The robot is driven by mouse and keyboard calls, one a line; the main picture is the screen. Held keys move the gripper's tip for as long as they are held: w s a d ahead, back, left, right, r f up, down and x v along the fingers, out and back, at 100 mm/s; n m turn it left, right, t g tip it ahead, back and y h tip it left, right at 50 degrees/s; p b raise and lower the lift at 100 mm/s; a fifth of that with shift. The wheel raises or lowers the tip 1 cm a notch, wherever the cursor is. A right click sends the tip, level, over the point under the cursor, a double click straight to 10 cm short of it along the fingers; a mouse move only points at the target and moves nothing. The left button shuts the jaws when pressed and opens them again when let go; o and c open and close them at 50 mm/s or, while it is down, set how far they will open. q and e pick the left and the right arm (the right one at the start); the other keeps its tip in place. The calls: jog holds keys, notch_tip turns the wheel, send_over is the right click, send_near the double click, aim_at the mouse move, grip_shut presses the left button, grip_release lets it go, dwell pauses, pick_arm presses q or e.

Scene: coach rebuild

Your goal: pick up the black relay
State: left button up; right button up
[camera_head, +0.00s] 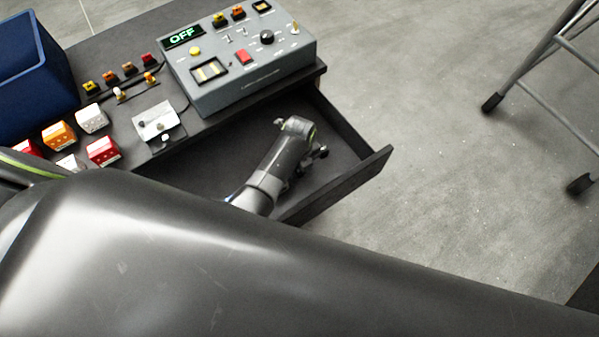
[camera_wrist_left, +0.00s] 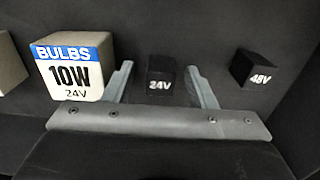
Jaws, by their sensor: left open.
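In the left wrist view a small black cube marked 24V (camera_wrist_left: 160,80), a black relay, sits on the dark drawer floor between the two fingers of my left gripper (camera_wrist_left: 163,76). The fingers are open, with a gap on each side of the cube. A second black cube marked 48V (camera_wrist_left: 254,70) lies to the right, outside the fingers. In the head view my left gripper (camera_head: 312,158) reaches down into the open drawer (camera_head: 345,125); the cubes are hidden there. My right gripper is not in view.
A box marked BULBS 10W 24V (camera_wrist_left: 75,70) stands close left of the left finger, with another pale box (camera_wrist_left: 10,65) beyond. A grey control box reading OFF (camera_head: 240,65) and a blue bin (camera_head: 35,75) stand on the bench above the drawer.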

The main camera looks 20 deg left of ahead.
pick_arm(q)
jog(key=shift+r, duration=0.1)
jog(key=c, duration=1.1)
